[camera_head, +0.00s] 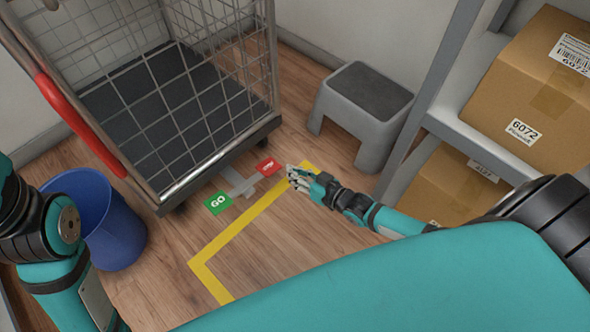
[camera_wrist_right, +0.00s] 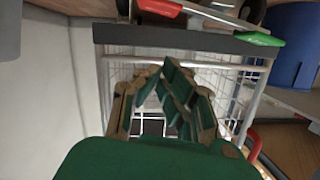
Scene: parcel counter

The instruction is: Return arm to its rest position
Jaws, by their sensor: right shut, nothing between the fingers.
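My right gripper (camera_head: 296,178) is shut and empty. In the head view it reaches in from the right, in front of the cart, close by the red end of the brake pedal (camera_head: 268,166). The green GO end (camera_head: 218,203) lies farther left. In the right wrist view the gripper's fingers (camera_wrist_right: 168,95) are in front of the cart's wire mesh. The red pedal end (camera_wrist_right: 160,8) and the green pedal end (camera_wrist_right: 259,39) show at the top there. My left arm shows at the left edge of the head view, but its gripper is out of view.
The wire roll cart (camera_head: 185,125) with a dark deck stands at the upper left. A blue bin (camera_head: 115,235) is at the left, a grey step stool (camera_head: 362,105) at the upper right. A shelf with cardboard boxes (camera_head: 540,95) is at the right. Yellow tape (camera_head: 235,232) marks open wooden floor.

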